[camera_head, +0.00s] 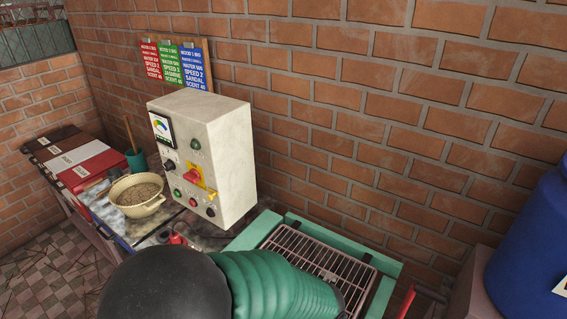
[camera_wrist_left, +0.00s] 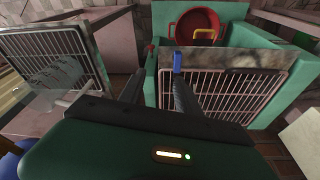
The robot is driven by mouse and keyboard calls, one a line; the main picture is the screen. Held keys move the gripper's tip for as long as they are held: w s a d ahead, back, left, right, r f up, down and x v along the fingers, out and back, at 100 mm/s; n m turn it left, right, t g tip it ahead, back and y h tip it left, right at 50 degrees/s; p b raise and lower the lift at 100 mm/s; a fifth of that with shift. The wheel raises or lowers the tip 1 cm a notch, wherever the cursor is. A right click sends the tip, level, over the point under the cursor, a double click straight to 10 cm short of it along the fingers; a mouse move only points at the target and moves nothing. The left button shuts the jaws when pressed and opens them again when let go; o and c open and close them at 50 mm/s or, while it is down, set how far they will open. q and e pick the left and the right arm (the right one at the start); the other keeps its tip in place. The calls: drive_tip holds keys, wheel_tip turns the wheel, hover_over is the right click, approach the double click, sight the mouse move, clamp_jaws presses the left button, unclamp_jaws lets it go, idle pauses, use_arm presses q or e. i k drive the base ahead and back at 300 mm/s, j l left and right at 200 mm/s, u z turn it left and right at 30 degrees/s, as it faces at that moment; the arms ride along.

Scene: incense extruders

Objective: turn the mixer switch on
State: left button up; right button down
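A pale control box (camera_head: 205,160) stands against the brick wall in the head view. Its front carries a dial gauge (camera_head: 161,128), a red rotary switch on a yellow plate (camera_head: 190,176), a black knob (camera_head: 169,166), a green button (camera_head: 178,193) and a red button (camera_head: 193,203). I cannot tell which one is the mixer switch. My left gripper (camera_wrist_left: 158,77) shows two dark fingers spread apart, with nothing between them, over a green machine (camera_wrist_left: 222,52) with a wire grille. The control box is not in the left wrist view. My right gripper is out of view.
A bowl of powder (camera_head: 137,196), a green cup (camera_head: 137,162) and red boxes (camera_head: 88,165) stand left of the control box. A green-framed grille (camera_head: 318,258) lies to its lower right. A blue barrel (camera_head: 530,240) stands at far right. My arm covers the bottom centre.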

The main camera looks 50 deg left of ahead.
sight(193, 176)
drive_tip(key=k+u, duration=0.4)
drive_tip(key=k+j+u, duration=0.15)
drive_tip(key=u, duration=0.2)
drive_tip(key=i+j+u, duration=0.15)
drive_tip(key=u, duration=0.25)
drive_tip(key=i+j+u, duration=0.1)
drive_tip(key=i+u, duration=0.45)
drive_tip(key=u, duration=0.25)
